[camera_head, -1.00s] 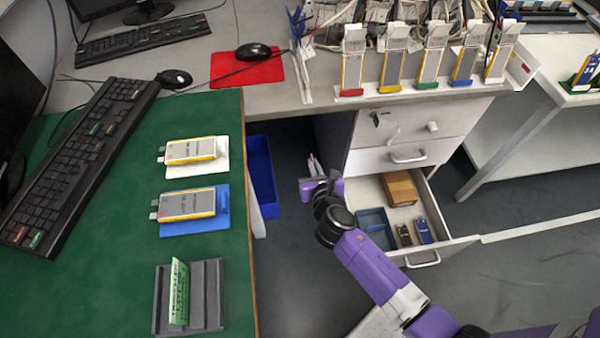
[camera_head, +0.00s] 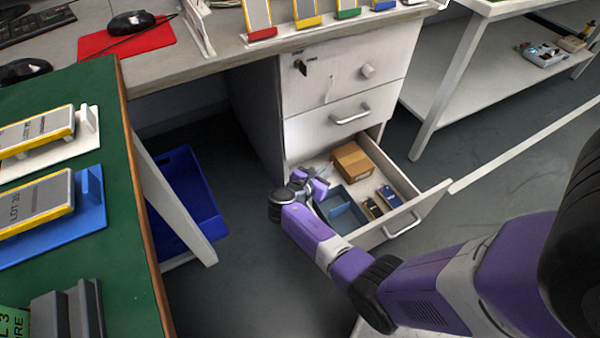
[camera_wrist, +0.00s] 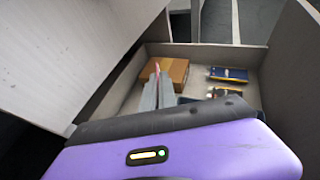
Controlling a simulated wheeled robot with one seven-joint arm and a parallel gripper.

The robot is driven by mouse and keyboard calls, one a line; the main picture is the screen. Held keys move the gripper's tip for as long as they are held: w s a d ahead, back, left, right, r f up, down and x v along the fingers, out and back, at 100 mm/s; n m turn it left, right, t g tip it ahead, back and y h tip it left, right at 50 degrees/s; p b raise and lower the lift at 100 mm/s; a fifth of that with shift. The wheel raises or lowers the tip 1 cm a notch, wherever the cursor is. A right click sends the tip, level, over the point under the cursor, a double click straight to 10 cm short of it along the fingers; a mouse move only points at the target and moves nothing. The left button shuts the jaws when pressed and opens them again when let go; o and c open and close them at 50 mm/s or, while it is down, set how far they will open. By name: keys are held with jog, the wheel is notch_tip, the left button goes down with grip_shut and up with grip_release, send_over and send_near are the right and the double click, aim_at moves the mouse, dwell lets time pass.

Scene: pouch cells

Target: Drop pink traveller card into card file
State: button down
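My gripper (camera_wrist: 157,88) reaches over the open drawer. Its two grey fingers are close together in the wrist view, with a thin pink edge (camera_wrist: 157,68) between their tips, which looks like the pink traveller card seen edge-on. Most of the card is hidden. In the head view my gripper (camera_head: 324,176) is above the drawer's left back part, and the card cannot be made out there. A blue-grey divided box (camera_head: 344,214), possibly the card file, stands in the drawer just below and in front of my gripper. In the wrist view my wrist largely hides it.
The drawer (camera_head: 402,226) also holds a brown carton (camera_head: 352,160) and small blue and dark items (camera_head: 388,194) at the right. A blue bin (camera_head: 186,195) stands left on the floor. A green-topped table (camera_head: 110,240) carries pouch cells and a grey holder (camera_head: 84,308) with a green card.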

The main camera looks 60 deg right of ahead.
jog(key=s+m+g+y, duration=0.2)
jog(key=s+m+g, duration=0.35)
jog(key=s, duration=0.25)
notch_tip(320, 180, down, 7)
jog(key=b, duration=0.7)
jog(key=shift+s+a, duration=0.15)
jog(key=shift+a, duration=0.05)
jog(key=c, duration=2.1)
grip_release()
jog(key=shift+r+g, duration=0.15)
jog(key=shift+g, duration=0.1)
jog(key=o, duration=0.5)
jog(key=p+v, duration=0.3)
jog(key=v, duration=0.4)
jog(key=shift+a+r, duration=0.2)
jog(key=shift+a, duration=0.15)
